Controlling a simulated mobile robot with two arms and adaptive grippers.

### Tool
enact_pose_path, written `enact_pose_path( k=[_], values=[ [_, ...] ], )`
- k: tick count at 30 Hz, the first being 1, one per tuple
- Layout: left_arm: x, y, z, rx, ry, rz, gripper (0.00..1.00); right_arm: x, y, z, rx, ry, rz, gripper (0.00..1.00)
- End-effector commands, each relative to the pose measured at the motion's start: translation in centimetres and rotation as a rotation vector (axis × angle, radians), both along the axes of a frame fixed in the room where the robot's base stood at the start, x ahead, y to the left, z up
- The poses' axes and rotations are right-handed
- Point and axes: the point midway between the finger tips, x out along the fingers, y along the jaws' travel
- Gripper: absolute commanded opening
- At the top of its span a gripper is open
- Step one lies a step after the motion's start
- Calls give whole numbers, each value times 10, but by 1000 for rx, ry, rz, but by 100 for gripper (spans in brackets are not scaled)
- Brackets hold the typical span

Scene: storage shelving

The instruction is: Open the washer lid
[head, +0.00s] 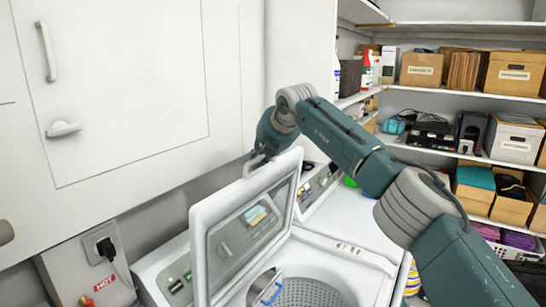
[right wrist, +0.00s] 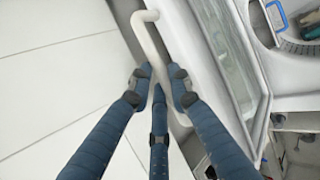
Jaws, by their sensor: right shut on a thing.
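The washer lid (head: 201,250) is a white frame with a glass pane. It stands raised and steeply tilted above the open washer tub (head: 305,292). My right gripper (head: 258,160) is at the lid's upper edge, with my arm reaching in from the right. In the right wrist view, its blue fingers (right wrist: 158,82) are shut around a pale bar handle (right wrist: 147,28) on the lid's outer side. The lid (right wrist: 205,68) shows just right of the fingers there. Part of the handle is hidden by the fingers. My left gripper is not in view.
A white cabinet (head: 110,90) hangs above and left of the washer. A wall outlet with a black plug (head: 105,248) is at lower left. Shelves (head: 455,92) with boxes stand at right. A blue-handled item (head: 270,293) shows by the tub.

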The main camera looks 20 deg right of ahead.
Motion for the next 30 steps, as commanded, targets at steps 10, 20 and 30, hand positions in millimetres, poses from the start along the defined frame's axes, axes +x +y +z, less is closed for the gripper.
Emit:
enact_pose_path(
  k=[10, 20, 30],
  values=[
    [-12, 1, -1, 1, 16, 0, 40, -1, 3, -10, -15, 26, -1, 0],
    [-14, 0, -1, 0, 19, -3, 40, -1, 4, -9, -13, 25, 0, 27],
    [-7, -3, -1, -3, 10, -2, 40, -8, 3, 3, -11, 17, 1, 27]
  ],
)
